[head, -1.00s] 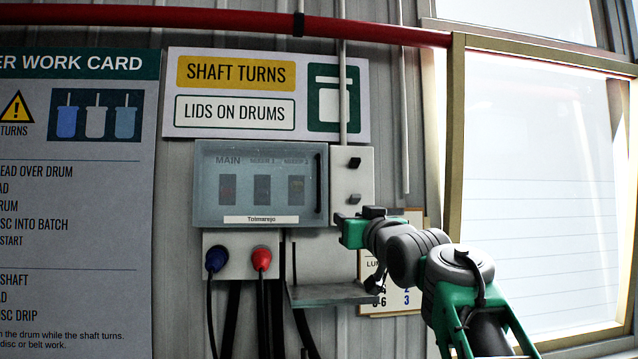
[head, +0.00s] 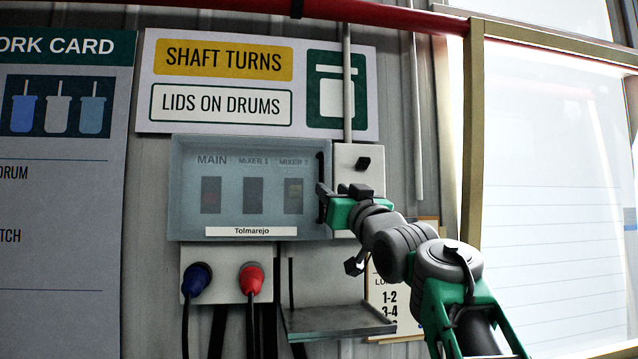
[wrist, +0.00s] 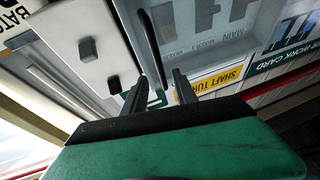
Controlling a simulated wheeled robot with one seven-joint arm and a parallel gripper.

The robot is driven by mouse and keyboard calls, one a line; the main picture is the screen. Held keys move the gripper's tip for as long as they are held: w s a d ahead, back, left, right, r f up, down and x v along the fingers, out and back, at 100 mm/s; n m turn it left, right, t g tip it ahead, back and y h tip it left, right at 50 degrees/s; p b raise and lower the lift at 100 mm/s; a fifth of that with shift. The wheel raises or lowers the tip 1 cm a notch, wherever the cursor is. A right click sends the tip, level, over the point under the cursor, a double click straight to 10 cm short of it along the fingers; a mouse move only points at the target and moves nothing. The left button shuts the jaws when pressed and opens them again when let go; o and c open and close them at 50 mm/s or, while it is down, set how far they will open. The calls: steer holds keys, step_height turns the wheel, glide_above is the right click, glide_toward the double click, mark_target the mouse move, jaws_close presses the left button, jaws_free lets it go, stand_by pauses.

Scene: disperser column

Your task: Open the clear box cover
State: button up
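The clear box cover (head: 225,165) is a see-through bluish panel on the wall box, lying closed over three switches labelled MAIN and MIXER. A dark vertical handle (head: 321,162) runs along its right edge. My gripper (head: 322,194) is at the lower part of this handle. In the wrist view, the two dark fingertips of my gripper (wrist: 161,76) are spread apart. The handle (wrist: 150,42) runs down between them with a gap on each side. I cannot tell whether a finger touches it. The cover (wrist: 195,25) also shows there beyond the fingers.
A grey side panel (head: 345,160) with dark knobs adjoins the box on the right. Below are a blue plug (head: 197,279), a red plug (head: 251,278) and a small grey shelf (head: 340,320). Signs hang above and left. A bright framed window (head: 560,180) is at right.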

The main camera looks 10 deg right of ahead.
mark_target(322, 181)
steer(key=p+x, duration=0.4)
steer(key=x, duration=0.3)
steer(key=shift+w, duration=0.1)
jaws_close()
stand_by(1.1)
